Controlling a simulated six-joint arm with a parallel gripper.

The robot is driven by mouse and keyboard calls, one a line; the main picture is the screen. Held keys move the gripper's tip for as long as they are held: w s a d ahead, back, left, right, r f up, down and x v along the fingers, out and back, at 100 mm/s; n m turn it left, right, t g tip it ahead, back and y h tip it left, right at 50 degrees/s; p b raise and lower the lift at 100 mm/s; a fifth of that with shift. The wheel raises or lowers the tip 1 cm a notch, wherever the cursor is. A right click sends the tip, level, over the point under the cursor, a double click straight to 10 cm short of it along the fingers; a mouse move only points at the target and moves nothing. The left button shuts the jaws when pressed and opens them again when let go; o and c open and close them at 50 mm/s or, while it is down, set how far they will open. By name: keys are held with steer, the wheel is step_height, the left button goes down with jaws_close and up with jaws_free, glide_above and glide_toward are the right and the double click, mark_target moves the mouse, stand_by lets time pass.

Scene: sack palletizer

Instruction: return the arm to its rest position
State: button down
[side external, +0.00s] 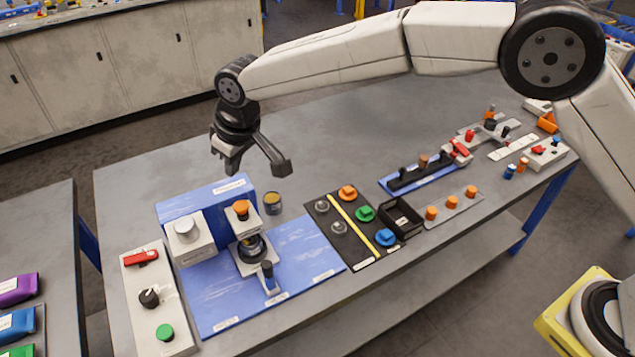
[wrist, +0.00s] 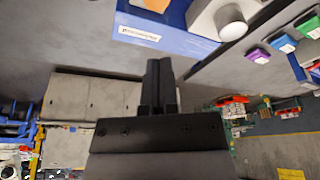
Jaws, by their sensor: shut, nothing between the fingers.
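My gripper (side external: 232,166) hangs in the air above the back left part of the grey table, over and behind the blue machine block (side external: 205,200). In the wrist view my gripper (wrist: 160,64) shows its two fingers pressed together, with nothing between them. It touches nothing that I can see. My arm reaches out from the right side of the picture, raised above the table. The wrist view also shows the blue block (wrist: 168,30) at the top, apart from the fingers.
On the grey table (side external: 330,140) are a white control panel (side external: 150,318), a blue base plate (side external: 305,262), a black mat (side external: 330,238) with coloured knobs, an open black bin (side external: 392,226) and a blue rack (side external: 400,188). Free tabletop lies behind them. White cabinets (side external: 130,75) stand beyond.

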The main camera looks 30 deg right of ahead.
steer(key=shift+r, duration=0.1)
steer(key=s+d+m, duration=0.2)
steer(key=s+d, duration=0.1)
steer(key=d, duration=0.7)
steer(key=s+d+m, duration=0.1)
steer(key=s+d, duration=0.2)
steer(key=d, duration=0.8)
steer(key=s+d+f+m, duration=0.1)
steer(key=s+d+f, duration=0.1)
steer(key=s+d, duration=0.5)
steer(key=s+d+f+m+h, duration=0.1)
steer(key=s+d+f+m, duration=0.1)
steer(key=s+d, duration=0.4)
steer(key=s, duration=0.5)
steer(key=shift+d+f+h, duration=0.25)
steer(key=shift+d+h, duration=0.05)
steer(key=shift+d, duration=0.1)
